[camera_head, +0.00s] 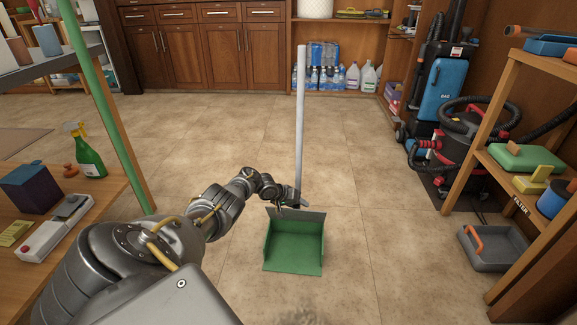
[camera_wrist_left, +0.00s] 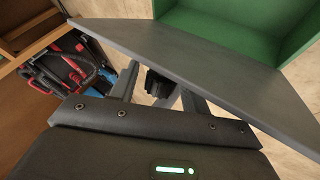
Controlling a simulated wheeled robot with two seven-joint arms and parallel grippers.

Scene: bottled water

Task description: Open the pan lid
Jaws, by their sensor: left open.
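A green dustpan (camera_head: 293,247) stands on the tiled floor, its open front facing me. A dark grey-green lid panel (camera_head: 312,215) is at its rear upper edge. A long pale handle (camera_head: 300,120) rises upright behind it. My left gripper (camera_head: 286,204) is at the lid's rear edge, close to the foot of the handle. In the left wrist view the grey lid (camera_wrist_left: 215,65) crosses in front of my open fingers (camera_wrist_left: 160,92), with the green pan (camera_wrist_left: 235,25) beyond. A small dark part shows between the fingers; I cannot tell whether they touch it. My right gripper is not in view.
A wooden shelf (camera_head: 540,120) stands at the right, with a grey tray (camera_head: 493,249) on the floor beside it. A vacuum cleaner (camera_head: 462,150) stands behind. A wooden table (camera_head: 95,215) with a green spray bottle (camera_head: 88,157) is at the left. The floor around the pan is clear.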

